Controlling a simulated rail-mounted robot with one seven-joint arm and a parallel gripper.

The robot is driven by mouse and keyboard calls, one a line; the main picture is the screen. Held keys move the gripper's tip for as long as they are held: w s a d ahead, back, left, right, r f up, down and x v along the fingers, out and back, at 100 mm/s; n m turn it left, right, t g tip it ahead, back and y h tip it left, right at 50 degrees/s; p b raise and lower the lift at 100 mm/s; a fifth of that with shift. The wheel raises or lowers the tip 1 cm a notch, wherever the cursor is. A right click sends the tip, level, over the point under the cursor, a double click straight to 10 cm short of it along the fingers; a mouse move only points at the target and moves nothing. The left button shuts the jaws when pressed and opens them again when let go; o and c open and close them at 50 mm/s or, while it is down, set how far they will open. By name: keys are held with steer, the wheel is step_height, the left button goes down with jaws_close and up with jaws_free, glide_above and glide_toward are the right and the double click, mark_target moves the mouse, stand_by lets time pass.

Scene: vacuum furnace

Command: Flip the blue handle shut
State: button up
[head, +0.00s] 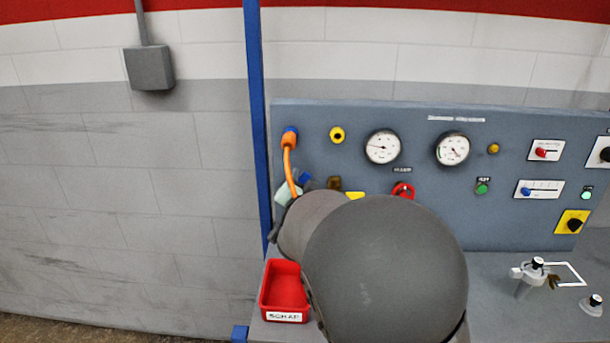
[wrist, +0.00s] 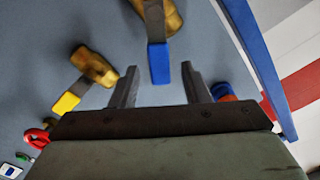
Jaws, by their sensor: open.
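The blue handle (wrist: 159,62) is a flat bar with a blue end, joined to a brass valve body (wrist: 165,15) on the grey-blue panel. In the wrist view its blue end lies between the fingertips of my open gripper (wrist: 159,72), with a visible gap on each side. I see no contact. In the head view a small bit of the blue handle (head: 305,178) shows beside my gripper (head: 300,186), and my arm hides most of that area.
A brass valve with a yellow handle (wrist: 68,102) sits beside the blue one. A red knob (head: 403,191), gauges (head: 382,147) and an orange hose (head: 288,162) are on the panel. A blue post (head: 257,120) stands left. A red scrap bin (head: 283,290) is below.

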steer(key=shift+w, duration=1.15)
jaws_close()
steer(key=shift+f, duration=0.1)
